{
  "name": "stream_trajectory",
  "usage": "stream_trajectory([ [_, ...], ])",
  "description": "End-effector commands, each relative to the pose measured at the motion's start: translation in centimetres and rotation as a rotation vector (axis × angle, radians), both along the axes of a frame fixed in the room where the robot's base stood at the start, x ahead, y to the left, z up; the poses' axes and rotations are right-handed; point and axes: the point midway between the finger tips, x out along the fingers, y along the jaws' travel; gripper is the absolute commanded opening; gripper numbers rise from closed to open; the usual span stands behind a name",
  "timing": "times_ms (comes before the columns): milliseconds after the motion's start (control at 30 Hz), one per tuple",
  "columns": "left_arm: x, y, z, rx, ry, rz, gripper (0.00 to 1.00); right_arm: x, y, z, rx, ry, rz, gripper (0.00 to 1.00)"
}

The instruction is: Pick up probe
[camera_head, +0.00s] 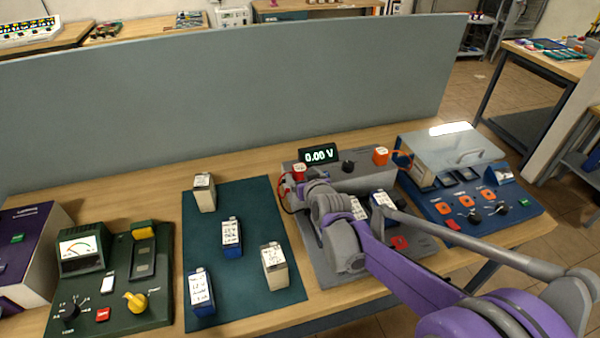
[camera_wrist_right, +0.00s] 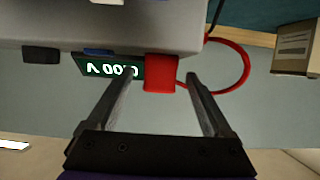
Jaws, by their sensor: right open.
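A red probe (camera_head: 298,173) stands in the left end of the grey meter, and its red lead loops out beside it. In the right wrist view the red probe (camera_wrist_right: 160,74) shows between the two fingertips. My right gripper (camera_wrist_right: 160,83) is open around it, with a gap visible on both sides. In the head view my right gripper's fingers are mostly hidden by its wrist and arm. A second, orange-red probe (camera_head: 381,155) stands at the right end of the meter. My left gripper is in neither view.
The meter's display (camera_head: 319,155) reads 0.00 V. Several batteries stand on a dark green mat (camera_head: 235,285) to the left. A green tester (camera_head: 110,295) is at far left, a blue-based device (camera_head: 470,205) at right. A grey partition (camera_head: 230,90) closes the back.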

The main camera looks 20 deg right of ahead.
Motion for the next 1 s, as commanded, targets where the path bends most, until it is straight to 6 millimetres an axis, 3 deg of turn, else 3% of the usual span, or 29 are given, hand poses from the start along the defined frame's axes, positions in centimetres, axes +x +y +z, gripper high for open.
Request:
stream_trajectory([
  [167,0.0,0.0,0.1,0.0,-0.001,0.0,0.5,1.7,0.1,-0.6,0.0,0.0,0.0,0.85],
  [433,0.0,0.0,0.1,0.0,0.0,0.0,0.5,1.9,0.1,-0.7,0.0,0.0,0.0,0.85],
  [900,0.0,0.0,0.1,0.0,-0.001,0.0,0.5,1.9,0.1,-0.7,0.0,0.0,0.0,0.0],
  [1000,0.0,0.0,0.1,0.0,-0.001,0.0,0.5,1.9,0.1,-0.7,0.0,0.0,0.0,0.0],
])
